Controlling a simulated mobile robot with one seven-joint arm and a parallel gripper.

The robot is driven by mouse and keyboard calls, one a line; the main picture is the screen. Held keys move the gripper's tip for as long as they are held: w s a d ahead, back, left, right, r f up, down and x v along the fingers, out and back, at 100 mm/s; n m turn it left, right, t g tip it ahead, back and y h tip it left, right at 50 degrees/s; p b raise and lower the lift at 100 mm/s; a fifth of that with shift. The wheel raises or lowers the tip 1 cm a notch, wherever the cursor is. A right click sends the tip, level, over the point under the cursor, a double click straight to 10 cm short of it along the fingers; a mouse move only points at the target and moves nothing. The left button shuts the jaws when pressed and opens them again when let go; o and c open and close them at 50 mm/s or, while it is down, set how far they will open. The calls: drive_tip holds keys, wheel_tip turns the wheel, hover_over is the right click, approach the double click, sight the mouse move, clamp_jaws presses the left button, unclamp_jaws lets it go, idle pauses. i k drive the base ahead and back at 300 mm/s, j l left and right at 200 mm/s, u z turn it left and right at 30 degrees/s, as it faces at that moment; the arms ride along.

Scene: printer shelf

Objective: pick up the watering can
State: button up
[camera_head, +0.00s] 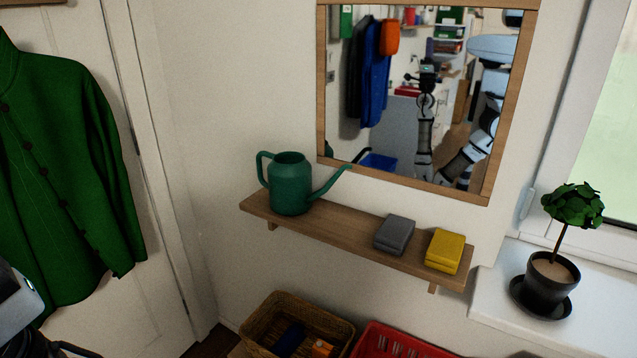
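A dark green watering can (290,185) stands upright at the left end of a wooden wall shelf (346,234). Its looped handle points left and its spout reaches up and to the right, in front of the lower mirror frame. Part of my arm shows at the lower left edge, at a distance from the can. Dark parts at the bottom left corner may belong to my gripper (66,350), but the fingers are not clearly visible. Nothing touches the can except the shelf under it.
A grey box (394,234) and a yellow box (445,251) sit on the shelf's right half. A mirror (490,150) hangs above. A wicker basket (262,318) and red crate (372,338) are below. A potted plant (548,285) stands on the sill; a green jacket (65,170) hangs left.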

sight(289, 186)
drive_tip(key=u, duration=0.2)
drive_tip(key=z, duration=2.55)
drive_tip(key=u, duration=2.55)
drive_tip(key=i+j+z, duration=0.1)
drive_tip(key=i+j, duration=0.2)
drive_tip(key=i+j+z, duration=0.15)
drive_tip(key=i+j, duration=0.15)
drive_tip(key=j, duration=0.2)
